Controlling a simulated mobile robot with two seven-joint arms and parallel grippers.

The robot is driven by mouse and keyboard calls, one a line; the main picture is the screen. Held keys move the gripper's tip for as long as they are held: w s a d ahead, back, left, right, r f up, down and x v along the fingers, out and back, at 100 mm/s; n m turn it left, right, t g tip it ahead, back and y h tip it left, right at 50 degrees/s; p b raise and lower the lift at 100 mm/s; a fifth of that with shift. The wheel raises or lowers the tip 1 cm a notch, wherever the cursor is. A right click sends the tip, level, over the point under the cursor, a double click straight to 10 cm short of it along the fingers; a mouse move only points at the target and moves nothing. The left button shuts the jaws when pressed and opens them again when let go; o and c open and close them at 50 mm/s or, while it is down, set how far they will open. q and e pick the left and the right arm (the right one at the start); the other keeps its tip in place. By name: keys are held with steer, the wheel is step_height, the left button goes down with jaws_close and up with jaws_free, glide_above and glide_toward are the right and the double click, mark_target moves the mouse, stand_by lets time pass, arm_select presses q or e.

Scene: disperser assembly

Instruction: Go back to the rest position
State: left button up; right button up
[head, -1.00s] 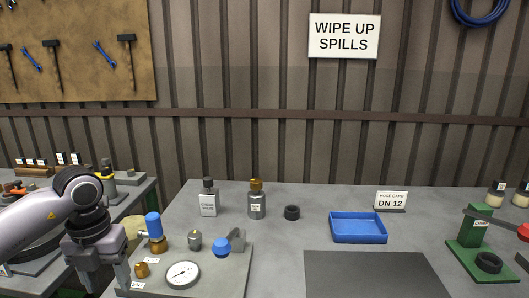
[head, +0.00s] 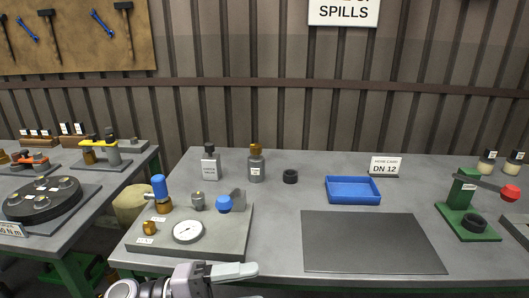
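My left gripper (head: 232,272) shows at the bottom edge, left of the middle, in front of the table. Its light grey finger points right. Most of the hand is cut off by the frame, so I cannot tell whether it is open or shut. No held object shows. My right gripper is not in view. The grey fixture plate (head: 222,241) lies behind my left gripper. It carries a blue-topped brass valve (head: 160,190), a gauge (head: 188,231), a small brass fitting (head: 149,228), a grey fitting (head: 197,201) and a blue-ended part (head: 224,204).
A dark mat (head: 372,242) lies bare at the table's front. Behind it stand a blue tray (head: 354,190), a black ring (head: 290,176) and two bottles (head: 256,163). A green press (head: 466,207) stands right. A side table (head: 75,222) with a round black holder is left.

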arm_select(q)
steer(key=w+a+f+n+t+y, duration=0.2)
steer(key=a+f+n+t+y, duration=0.7)
steer(key=n+t, duration=0.85)
steer(key=s+a+f+n+g+y, duration=0.4)
steer(key=s+f+n, duration=0.1)
steer(key=f, duration=0.3)
steer(key=s+a+f+n+g+y, duration=0.3)
steer(key=s+a+f+n+g, duration=0.1)
steer(key=s+f, duration=0.4)
steer(key=shift+f+n+g+y, duration=0.45)
steer(key=shift+n+g, duration=0.1)
steer(key=shift+n, duration=0.6)
